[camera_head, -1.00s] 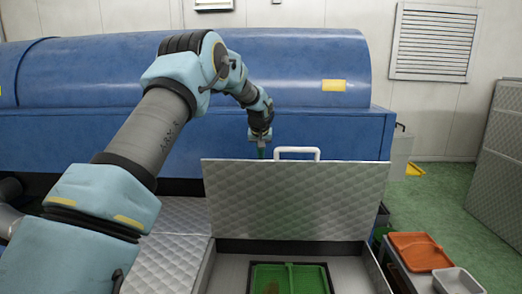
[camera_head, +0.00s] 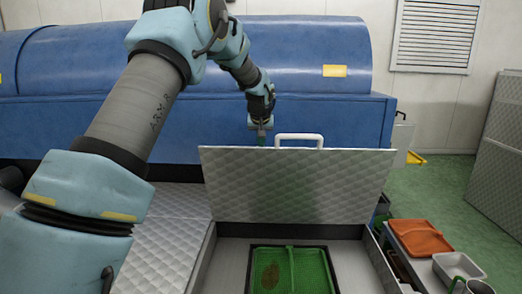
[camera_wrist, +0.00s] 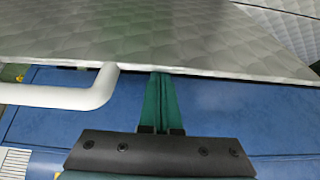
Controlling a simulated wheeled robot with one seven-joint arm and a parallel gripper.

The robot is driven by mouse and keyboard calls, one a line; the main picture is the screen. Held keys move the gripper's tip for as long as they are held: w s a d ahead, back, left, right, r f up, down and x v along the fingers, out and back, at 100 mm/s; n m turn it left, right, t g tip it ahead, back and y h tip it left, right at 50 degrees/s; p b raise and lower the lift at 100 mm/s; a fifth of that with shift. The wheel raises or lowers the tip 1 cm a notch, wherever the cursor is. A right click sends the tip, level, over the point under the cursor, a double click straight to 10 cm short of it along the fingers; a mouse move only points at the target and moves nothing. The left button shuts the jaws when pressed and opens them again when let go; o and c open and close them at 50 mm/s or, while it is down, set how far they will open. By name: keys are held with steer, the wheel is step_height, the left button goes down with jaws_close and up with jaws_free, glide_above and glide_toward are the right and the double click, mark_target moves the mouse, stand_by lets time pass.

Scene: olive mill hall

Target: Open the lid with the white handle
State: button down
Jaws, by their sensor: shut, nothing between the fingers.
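The quilted metal lid (camera_head: 290,190) stands raised on its far-side edge in the head view, upright with a slight tilt, above an open bin. Its white handle (camera_head: 299,137) sticks up from the top edge. My gripper (camera_head: 262,140) is at the lid's top edge, left of the handle and apart from it. In the wrist view the green fingers (camera_wrist: 161,85) are shut with nothing between them, and their tips reach the lid's edge (camera_wrist: 180,35). The white handle (camera_wrist: 60,96) shows to their left. I cannot tell whether the fingers touch the lid.
Inside the open bin is a green tray (camera_head: 310,268) with a brown patch. A big blue machine (camera_head: 330,110) stands behind the lid. Another quilted panel (camera_head: 185,240) lies flat at left.

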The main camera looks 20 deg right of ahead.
mark_target(261, 159)
steer(key=shift+t+h, duration=0.3)
steer(key=shift+t, duration=0.4)
steer(key=s+a+b, duration=0.1)
steer(key=s+b, duration=0.1)
steer(key=b, duration=0.1)
steer(key=s+a+f+b, duration=0.1)
steer(key=s+b, duration=0.1)
steer(key=b, duration=0.1)
steer(key=s+a+f+b, duration=0.1)
steer(key=s+b, duration=0.1)
steer(key=b, duration=0.1)
steer(key=shift+s+a+f, duration=0.1)
steer(key=shift+s+f, duration=0.15)
